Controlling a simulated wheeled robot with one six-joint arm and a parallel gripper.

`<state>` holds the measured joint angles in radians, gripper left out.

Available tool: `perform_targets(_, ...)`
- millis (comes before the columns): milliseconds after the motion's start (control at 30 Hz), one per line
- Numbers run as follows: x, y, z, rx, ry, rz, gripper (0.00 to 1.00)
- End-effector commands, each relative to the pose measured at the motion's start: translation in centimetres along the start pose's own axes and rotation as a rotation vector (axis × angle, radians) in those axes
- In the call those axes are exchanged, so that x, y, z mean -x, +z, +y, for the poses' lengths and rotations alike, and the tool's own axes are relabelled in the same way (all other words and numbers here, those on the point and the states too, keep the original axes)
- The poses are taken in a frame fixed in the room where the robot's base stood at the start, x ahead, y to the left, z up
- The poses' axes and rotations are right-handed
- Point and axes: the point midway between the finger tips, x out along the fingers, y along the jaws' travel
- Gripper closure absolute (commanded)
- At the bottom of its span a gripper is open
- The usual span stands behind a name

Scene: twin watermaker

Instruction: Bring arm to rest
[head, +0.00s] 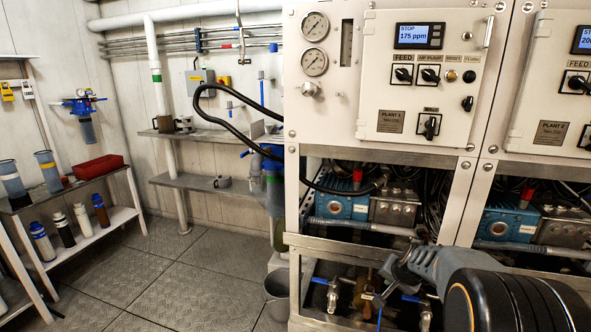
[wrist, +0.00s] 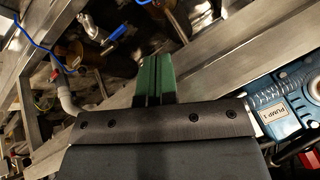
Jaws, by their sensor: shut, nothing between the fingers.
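My arm (head: 455,275) reaches in from the lower right of the head view, in front of the lower part of the plant 1 cabinet. In the wrist view my gripper (wrist: 153,80) shows as two green fingers lying together, shut and empty. The fingertips lie over a metal frame bar (wrist: 205,65) in that view; I cannot tell whether they touch it. In the head view the fingers are hard to make out behind my arm.
The plant 1 panel (head: 425,80) stands above a blue pump (head: 340,205). Blue-handled valves (head: 325,283) and pipes crowd the lower bay. A grey bucket (head: 278,290) stands left of the cabinet. A shelf with bottles and a red tray (head: 98,167) is far left. The middle floor is clear.

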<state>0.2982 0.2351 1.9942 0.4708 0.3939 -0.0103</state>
Motion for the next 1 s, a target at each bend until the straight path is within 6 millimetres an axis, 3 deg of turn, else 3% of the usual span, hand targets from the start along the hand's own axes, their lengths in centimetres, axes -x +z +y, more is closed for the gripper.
perform_targets(33, 5.8, -0.4, -2.8, 0.059, -0.010, -0.020, 1.00)
perform_targets(200, 17.1, 2.5, -7.0, 0.255, -0.010, -0.107, 1.00)
perform_targets(400, 28.4, 5.8, -9.0, 0.459, 0.020, -0.184, 1.00)
perform_targets(500, 32.4, 7.0, -9.1, 0.538, 0.041, -0.211, 1.00)
perform_targets(700, 37.4, 8.7, -8.6, 0.641, 0.076, -0.242, 1.00)
perform_targets(1000, 39.0, 9.5, -8.0, 0.685, 0.096, -0.254, 1.00)
